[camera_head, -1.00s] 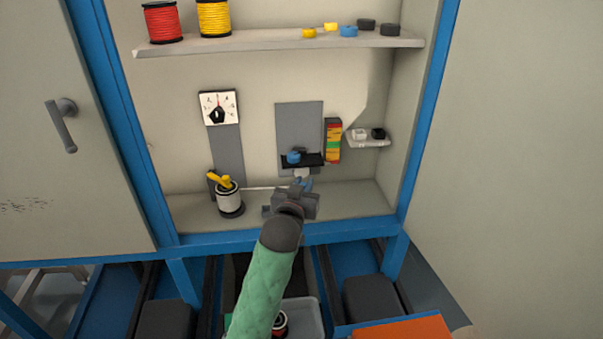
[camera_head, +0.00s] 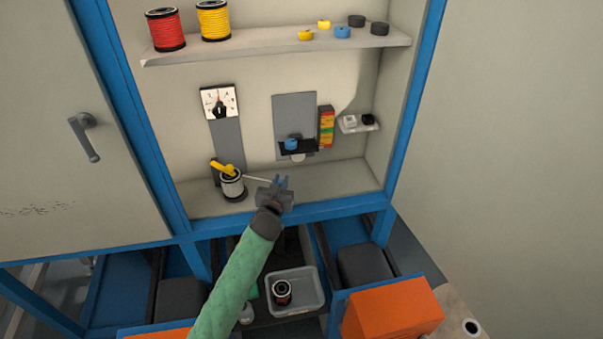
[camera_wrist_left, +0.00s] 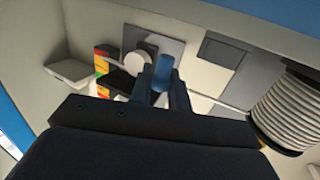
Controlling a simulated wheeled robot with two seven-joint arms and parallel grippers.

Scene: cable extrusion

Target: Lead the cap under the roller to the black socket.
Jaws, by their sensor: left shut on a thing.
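My left gripper (camera_head: 279,184) is shut on a blue cap (camera_wrist_left: 162,72), which stands between the two fingers in the left wrist view. A thin white cable runs from the white spool (camera_head: 232,186) to the gripper. The white roller (camera_head: 297,157) sits under a black bracket (camera_head: 312,147) on the grey back plate; it also shows in the left wrist view (camera_wrist_left: 137,63), beyond the cap. The gripper is in front of the roller, below and left of it in the head view. The black socket (camera_head: 368,119) is on a small ledge at the right. My right gripper is not in view.
A white socket (camera_head: 349,121) sits beside the black one. A striped block (camera_head: 326,127) stands between bracket and ledge. A blue ring (camera_head: 291,144) is on the bracket. The upper shelf (camera_head: 270,47) holds spools and rings. The cabinet floor right of the gripper is clear.

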